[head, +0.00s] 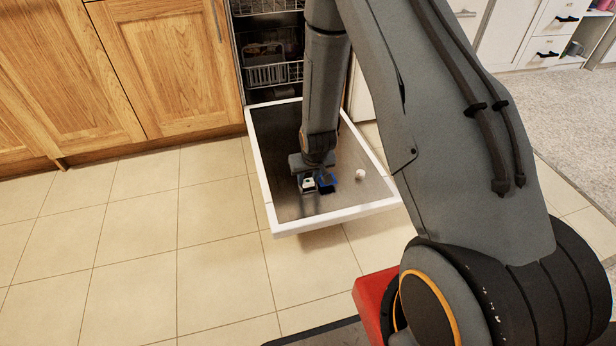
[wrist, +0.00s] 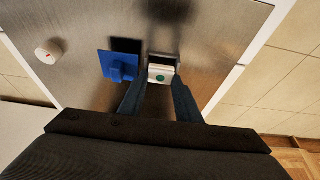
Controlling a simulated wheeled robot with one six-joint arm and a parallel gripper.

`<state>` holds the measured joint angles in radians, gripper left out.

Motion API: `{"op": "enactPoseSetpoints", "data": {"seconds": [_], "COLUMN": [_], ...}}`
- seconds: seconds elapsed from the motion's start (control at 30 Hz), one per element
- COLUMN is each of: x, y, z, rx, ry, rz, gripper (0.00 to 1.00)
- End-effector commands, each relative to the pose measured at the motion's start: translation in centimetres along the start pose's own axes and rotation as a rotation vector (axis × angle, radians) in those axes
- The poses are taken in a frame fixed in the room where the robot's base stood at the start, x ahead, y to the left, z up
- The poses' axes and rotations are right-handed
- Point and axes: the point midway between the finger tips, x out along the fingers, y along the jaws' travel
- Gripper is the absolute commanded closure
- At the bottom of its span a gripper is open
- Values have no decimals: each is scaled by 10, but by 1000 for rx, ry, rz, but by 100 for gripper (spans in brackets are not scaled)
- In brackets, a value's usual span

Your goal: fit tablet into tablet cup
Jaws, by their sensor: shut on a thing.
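The tablet cup (wrist: 165,58) is a small dark opening with a pale rim in the steel inner face of the open dishwasher door, directly behind the tablet. The tablet covers part of the cup, and I cannot tell whether it is inside or just above. In the head view my gripper (head: 311,184) points down at the door, with the white tablet (head: 308,184) at its tips.
A blue square lid with a raised tab (wrist: 118,66) stands just left of the cup. A white round cap (wrist: 48,52) sits farther left on the door (head: 283,135). The dishwasher racks (head: 272,72) are behind. Tiled floor (head: 140,250) lies clear around the door.

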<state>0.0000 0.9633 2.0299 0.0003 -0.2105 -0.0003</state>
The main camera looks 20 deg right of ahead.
Motion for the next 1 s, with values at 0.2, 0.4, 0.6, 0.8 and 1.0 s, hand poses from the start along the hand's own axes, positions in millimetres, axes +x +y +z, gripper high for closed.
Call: {"op": "enactPoseSetpoints", "data": {"seconds": [0.2,0.4,0.6,0.8,1.0], "x": [0,1,1,1,1], "y": [0,0,0,2,3], "z": [2,2,2,2,2], "rx": [0,0,0,4,5], "ry": [-3,-3,-3,-3,-2], "rz": [0,0,0,1,2], "gripper": [91,91,48,48,48]}}
